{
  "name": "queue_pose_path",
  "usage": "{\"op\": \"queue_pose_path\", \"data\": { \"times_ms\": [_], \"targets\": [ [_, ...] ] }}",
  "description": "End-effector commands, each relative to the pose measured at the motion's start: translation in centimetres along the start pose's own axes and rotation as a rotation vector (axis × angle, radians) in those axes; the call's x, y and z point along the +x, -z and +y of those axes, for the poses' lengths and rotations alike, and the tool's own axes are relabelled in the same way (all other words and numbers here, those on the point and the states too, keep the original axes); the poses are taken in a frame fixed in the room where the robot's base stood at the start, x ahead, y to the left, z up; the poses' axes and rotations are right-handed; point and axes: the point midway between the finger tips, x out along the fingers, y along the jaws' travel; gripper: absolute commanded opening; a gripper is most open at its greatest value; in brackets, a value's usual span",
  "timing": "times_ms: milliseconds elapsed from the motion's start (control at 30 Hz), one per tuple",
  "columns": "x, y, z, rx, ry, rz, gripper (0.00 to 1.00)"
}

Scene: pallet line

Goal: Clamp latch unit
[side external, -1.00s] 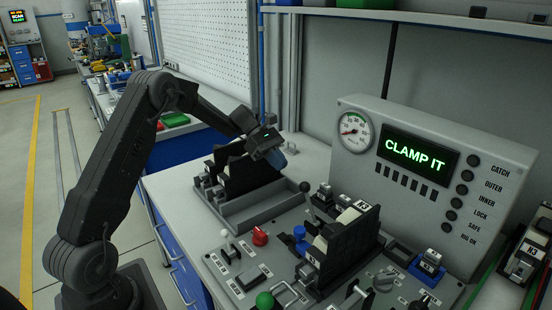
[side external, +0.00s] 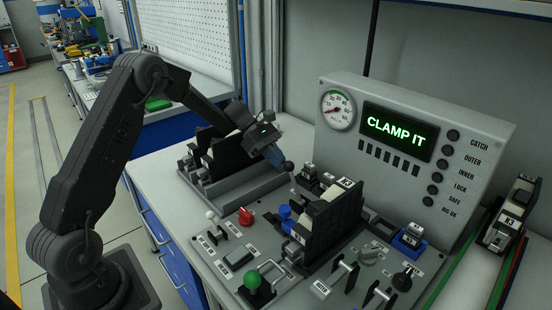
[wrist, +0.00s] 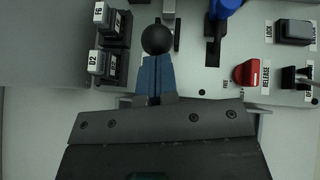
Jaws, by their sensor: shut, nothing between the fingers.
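My gripper (side external: 281,158) is shut and empty, with its blue fingertips at a black ball knob (side external: 289,166) on a thin lever. In the wrist view the shut blue fingers (wrist: 154,76) point at the ball knob (wrist: 157,39), which shows just past their tips; whether they touch it I cannot tell. A black and white unit (side external: 333,218), which looks like the latch unit, stands in the fixture on the grey panel (side external: 215,267), right of the knob. The display (side external: 398,124) reads "CLAMP IT". The lamps beside CATCH through RIG OK look dark.
Red (side external: 245,217), blue (side external: 285,213) and green (side external: 252,280) knobs stand on the panel near the unit. A grey tray with black and white units (side external: 228,158) lies behind. Small labelled blocks (wrist: 110,62) sit left of the ball knob in the wrist view.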

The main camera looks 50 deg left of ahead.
Motion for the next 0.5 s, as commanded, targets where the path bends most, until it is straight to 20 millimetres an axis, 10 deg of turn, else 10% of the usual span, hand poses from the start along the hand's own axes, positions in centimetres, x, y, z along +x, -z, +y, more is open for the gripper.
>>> {"op": "queue_pose_path", "data": {
  "times_ms": [500],
  "targets": [
    [0.7, -1.9, -0.4, 0.022, -0.016, 0.132, 0.0]
  ]
}}
